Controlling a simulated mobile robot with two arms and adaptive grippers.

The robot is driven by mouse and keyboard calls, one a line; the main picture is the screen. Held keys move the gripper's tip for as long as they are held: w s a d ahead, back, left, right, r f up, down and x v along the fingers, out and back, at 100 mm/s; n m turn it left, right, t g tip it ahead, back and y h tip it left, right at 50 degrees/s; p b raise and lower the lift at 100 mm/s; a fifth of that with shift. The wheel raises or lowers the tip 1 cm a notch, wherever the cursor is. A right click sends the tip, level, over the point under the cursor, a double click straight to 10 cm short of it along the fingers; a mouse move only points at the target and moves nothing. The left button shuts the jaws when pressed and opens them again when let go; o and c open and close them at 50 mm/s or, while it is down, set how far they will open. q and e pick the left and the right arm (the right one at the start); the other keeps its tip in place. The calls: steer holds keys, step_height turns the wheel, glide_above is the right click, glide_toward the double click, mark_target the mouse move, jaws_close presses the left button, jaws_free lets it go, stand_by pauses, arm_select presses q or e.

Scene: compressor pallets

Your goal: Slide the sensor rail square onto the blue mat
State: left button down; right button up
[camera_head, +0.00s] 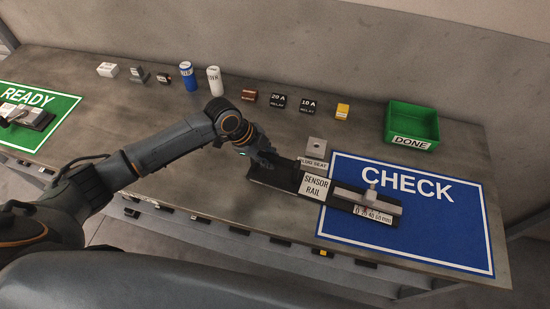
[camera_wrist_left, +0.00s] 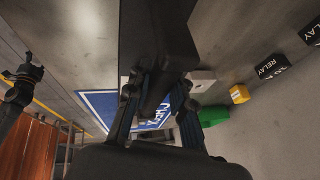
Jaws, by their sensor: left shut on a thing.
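The sensor rail (camera_head: 285,177), a long dark bar with a white label and a grey scaled block, lies slanted on the bench in the head view. Its right part is over the blue CHECK mat (camera_head: 445,225); its left end is on bare bench. It is not square to the mat's border. My left gripper (camera_head: 266,161) is shut on the rail near its left end. In the left wrist view the fingers (camera_wrist_left: 158,95) close around the dark rail (camera_wrist_left: 155,35). My right gripper (camera_wrist_left: 22,78) shows at the left of that view; its jaw state is unclear.
A plug seat block (camera_head: 316,148) stands just behind the rail. A green DONE bin (camera_head: 412,124) is at the back right. Relays (camera_head: 279,101), cans (camera_head: 187,75) and small boxes line the back. The green READY mat (camera_head: 35,112) is at the left.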

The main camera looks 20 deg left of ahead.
mark_target(292, 162)
arm_select(q)
steer(key=shift+d, duration=0.65)
steer(key=d+p, duration=0.1)
steer(key=d, duration=1.1)
steer(key=shift+w+d, duration=0.1)
steer(key=shift+d, duration=0.2)
steer(key=d, duration=0.7)
steer(key=shift+d+f+b, duration=0.2)
steer(key=shift+d+b, duration=0.05)
steer(key=shift+b, duration=0.15)
steer(key=shift+d+b, duration=0.45)
steer(key=shift+d, duration=1.5)
